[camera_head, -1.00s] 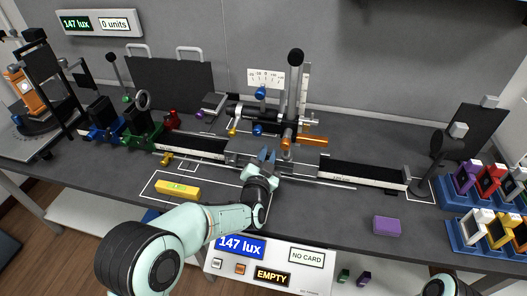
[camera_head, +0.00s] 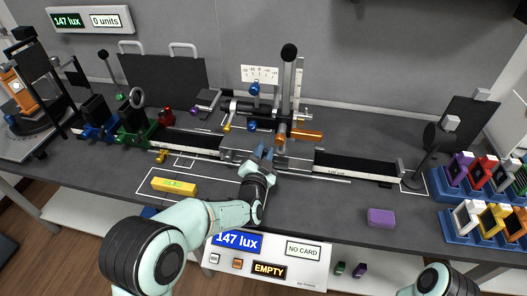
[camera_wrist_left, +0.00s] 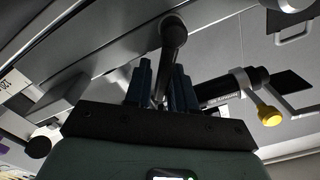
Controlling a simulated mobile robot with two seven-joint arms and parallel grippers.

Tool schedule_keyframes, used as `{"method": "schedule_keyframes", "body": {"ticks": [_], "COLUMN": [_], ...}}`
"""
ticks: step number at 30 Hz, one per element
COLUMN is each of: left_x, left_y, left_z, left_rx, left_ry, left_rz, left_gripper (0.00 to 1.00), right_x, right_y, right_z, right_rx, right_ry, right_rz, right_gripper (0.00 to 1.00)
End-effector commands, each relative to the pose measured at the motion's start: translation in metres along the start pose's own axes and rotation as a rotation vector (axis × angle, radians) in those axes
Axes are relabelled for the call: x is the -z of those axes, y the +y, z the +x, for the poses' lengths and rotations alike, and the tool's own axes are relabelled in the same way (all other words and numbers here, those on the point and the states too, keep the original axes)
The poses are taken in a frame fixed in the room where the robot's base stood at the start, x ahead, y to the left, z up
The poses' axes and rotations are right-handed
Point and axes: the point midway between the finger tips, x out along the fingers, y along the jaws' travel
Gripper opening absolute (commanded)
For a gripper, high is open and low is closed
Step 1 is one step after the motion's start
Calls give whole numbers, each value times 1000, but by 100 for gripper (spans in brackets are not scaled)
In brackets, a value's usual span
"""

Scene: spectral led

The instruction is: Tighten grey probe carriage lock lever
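My left gripper (camera_head: 264,153) is at the front of the grey probe carriage (camera_head: 238,156) on the rail, below the tall post (camera_head: 290,95) with a black round top. Its two dark blue fingers are apart, pointing away from me. In the left wrist view the fingers (camera_wrist_left: 162,88) stand open, with a grey rod with a dark end (camera_wrist_left: 173,40) showing in the gap between them. I cannot tell whether this rod is the grey lock lever, or whether a finger touches it. The lever is not clearly made out in the head view. My right gripper is out of view.
An orange lever (camera_head: 307,135) and blue knobs (camera_head: 253,125) sit just behind the gripper. A yellow block (camera_head: 173,186) lies front left, a purple block (camera_head: 381,217) front right. Blue racks of coloured frames (camera_head: 478,237) stand at the right. The front tabletop between them is mostly clear.

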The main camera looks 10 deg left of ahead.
Motion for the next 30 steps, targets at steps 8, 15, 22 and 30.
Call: {"method": "schedule_keyframes", "body": {"ticks": [8, 15, 22, 30], "left_x": [1, 1, 1, 0], "left_y": [-1, -1, 0, 0], "left_z": [-9, -53, -102, -132], "left_rx": [2, 0, -1, 0], "left_ry": [1, 1, 1, 0], "left_rz": [-3, -3, -2, -1], "left_gripper": [24, 24, 24, 24], "right_x": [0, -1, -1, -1], "right_y": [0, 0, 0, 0], "right_z": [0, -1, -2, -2], "right_rx": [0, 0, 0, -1], "right_ry": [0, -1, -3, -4], "right_rz": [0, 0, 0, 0], "right_gripper": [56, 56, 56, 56]}}
